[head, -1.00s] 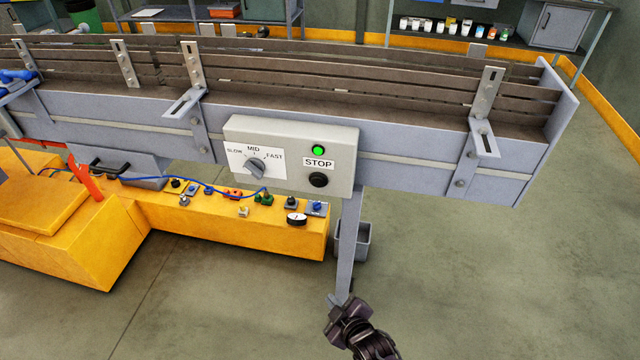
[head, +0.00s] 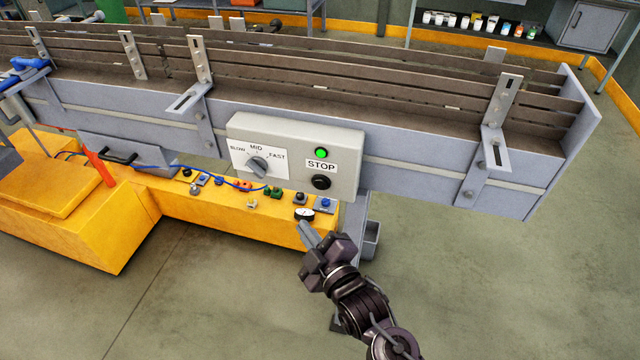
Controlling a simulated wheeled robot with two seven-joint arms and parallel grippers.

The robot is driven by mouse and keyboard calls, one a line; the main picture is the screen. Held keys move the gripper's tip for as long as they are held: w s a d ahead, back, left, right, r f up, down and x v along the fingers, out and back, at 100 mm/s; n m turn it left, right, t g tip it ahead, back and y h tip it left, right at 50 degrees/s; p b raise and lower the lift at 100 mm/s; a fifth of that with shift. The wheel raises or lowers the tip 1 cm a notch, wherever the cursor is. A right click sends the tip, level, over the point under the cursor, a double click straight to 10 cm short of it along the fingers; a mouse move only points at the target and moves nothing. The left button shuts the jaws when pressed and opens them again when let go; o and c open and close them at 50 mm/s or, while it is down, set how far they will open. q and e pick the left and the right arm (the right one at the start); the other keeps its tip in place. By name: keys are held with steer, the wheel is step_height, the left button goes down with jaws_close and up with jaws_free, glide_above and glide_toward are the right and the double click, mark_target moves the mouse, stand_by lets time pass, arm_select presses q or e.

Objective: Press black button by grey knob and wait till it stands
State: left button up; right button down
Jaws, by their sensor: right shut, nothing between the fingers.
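A light control box (head: 310,137) is fixed to the side of the conveyor. The grey knob (head: 257,167) sits on its white dial plate marked with speed words. The black button (head: 321,182) is below the STOP label (head: 321,166), and a green light (head: 321,153) glows above the label. My right gripper (head: 308,234) is shut and empty, below the box and a little left of the black button, apart from it. Its fingers point up and to the left. A grey shape at the left edge may be part of my left arm; no left gripper fingers show.
The conveyor (head: 400,187) with slatted rails runs across the view. Floor at right is clear.

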steer(key=shift+w, duration=0.1)
steer(key=b, duration=0.2)
glide_toward(314, 185)
steer(key=w+a, duration=0.3)
steer(key=a, duration=0.1)
steer(key=shift+w+d+f, duration=0.25)
steer(key=shift+w+d, duration=0.05)
steer(key=shift+w, duration=0.2)
steer(key=shift+w, duration=0.15)
stand_by(1.4)
steer(key=shift+w+d, duration=0.1)
steer(key=shift+w, duration=0.15)
steer(key=shift+w+d, duration=0.15)
steer(key=shift+w, duration=0.25)
stand_by(0.7)
steer(key=shift+s, duration=0.15)
steer(key=shift+s+a, duration=0.25)
steer(key=shift+s, duration=0.45)
